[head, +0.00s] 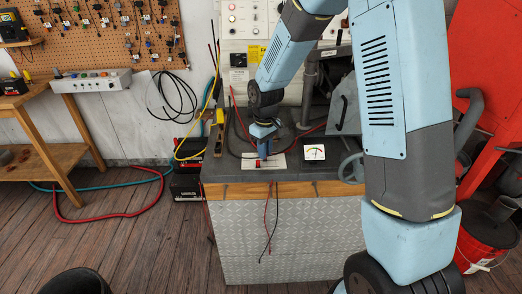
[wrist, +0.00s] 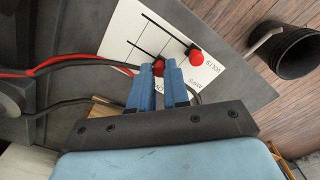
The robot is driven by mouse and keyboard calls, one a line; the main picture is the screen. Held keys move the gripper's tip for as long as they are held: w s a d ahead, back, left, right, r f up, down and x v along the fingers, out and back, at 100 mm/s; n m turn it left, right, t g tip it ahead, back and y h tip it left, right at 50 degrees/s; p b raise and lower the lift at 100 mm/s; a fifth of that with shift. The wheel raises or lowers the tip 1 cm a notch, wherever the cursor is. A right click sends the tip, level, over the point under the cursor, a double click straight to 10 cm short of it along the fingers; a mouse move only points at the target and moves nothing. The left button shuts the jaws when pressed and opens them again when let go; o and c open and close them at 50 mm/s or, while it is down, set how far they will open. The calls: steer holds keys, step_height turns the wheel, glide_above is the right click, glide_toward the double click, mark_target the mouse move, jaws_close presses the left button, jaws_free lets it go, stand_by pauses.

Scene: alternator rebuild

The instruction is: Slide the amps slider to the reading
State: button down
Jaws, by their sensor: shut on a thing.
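The white slider panel (wrist: 140,28) lies on the grey bench top, with two dark slots side by side. The amps slider's red knob (wrist: 158,68) is between the tips of my gripper (wrist: 163,70), which is shut on it and partly hides it. The volts slider's red knob (wrist: 196,57) stands free close beside, near the end of its slot. In the head view my gripper (head: 264,148) points down at the panel (head: 280,161), where one red knob (head: 257,164) shows at the front. The dial meter (head: 314,152) has a white face; its needle reading is too small to tell.
A grey pipe and machine housing (head: 344,105) stand behind the meter at the right. Red and black cables cross the bench (head: 222,168) and hang over its front. A yellow-handled tool (head: 219,118) is at the bench's left edge. A black bucket (wrist: 290,52) stands on the floor.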

steer(key=shift+d, duration=0.35)
steer(key=c, duration=1.4)
jaws_free()
steer(key=shift+r, duration=0.15)
step_height(320, 180, up, 14)
steer(key=shift+f, duration=0.25)
